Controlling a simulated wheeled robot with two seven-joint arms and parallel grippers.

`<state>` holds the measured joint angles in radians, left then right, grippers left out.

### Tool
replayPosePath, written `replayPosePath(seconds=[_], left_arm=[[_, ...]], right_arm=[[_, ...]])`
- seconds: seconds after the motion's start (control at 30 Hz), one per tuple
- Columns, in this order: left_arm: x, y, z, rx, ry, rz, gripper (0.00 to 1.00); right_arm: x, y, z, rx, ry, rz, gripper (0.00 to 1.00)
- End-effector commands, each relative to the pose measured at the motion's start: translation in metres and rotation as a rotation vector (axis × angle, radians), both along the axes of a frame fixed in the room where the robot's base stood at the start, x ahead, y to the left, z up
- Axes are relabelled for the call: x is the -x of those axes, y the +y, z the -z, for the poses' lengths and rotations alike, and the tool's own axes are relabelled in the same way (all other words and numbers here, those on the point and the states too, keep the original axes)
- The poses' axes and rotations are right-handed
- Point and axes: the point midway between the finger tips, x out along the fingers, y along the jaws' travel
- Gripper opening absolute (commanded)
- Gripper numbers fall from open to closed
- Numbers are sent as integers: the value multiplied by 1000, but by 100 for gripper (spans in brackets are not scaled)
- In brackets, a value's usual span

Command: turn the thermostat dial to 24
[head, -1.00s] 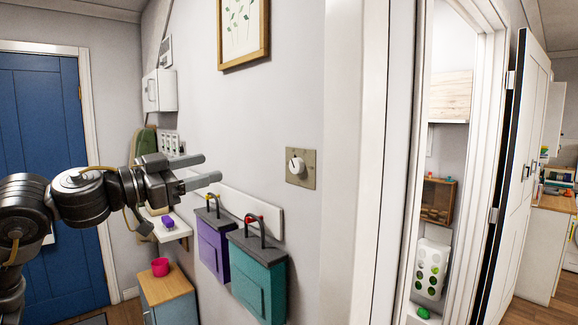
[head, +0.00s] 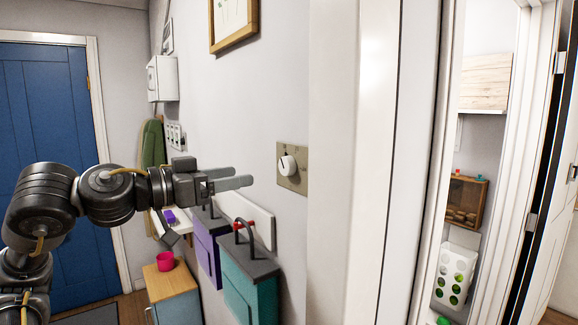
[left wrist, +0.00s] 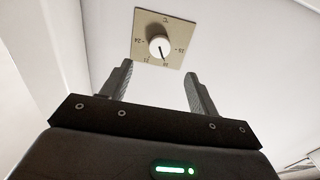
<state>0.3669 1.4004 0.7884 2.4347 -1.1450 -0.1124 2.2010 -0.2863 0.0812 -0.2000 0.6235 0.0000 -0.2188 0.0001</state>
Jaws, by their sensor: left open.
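The thermostat dial (head: 287,165) is a round white knob on a square beige plate (head: 299,181) on the wall. In the left wrist view the dial (left wrist: 159,46) shows a dark pointer line aimed down, near the mark that looks like 18. The 24 mark is at the plate's left side (left wrist: 141,43). My left gripper (head: 241,176) is open and empty, left of the dial and apart from it. In the left wrist view its two fingers (left wrist: 159,72) are spread below the dial, with a gap between. My right gripper is not in view.
A white door frame (head: 385,160) stands to the right. A framed picture (head: 234,24) hangs above. The wall around the dial is clear.

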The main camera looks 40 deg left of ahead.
Motion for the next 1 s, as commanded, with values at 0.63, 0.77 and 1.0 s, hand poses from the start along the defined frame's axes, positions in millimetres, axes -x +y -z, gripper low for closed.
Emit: replayPosePath(seconds=[0.63,0.77,1.0], left_arm=[[-51,-10,-6,0,5,-16,60],[-67,-16,-6,1,3,-14,60],[-88,-21,-5,6,-1,-16,60]], right_arm=[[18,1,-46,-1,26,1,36],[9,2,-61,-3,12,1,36],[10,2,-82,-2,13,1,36]])
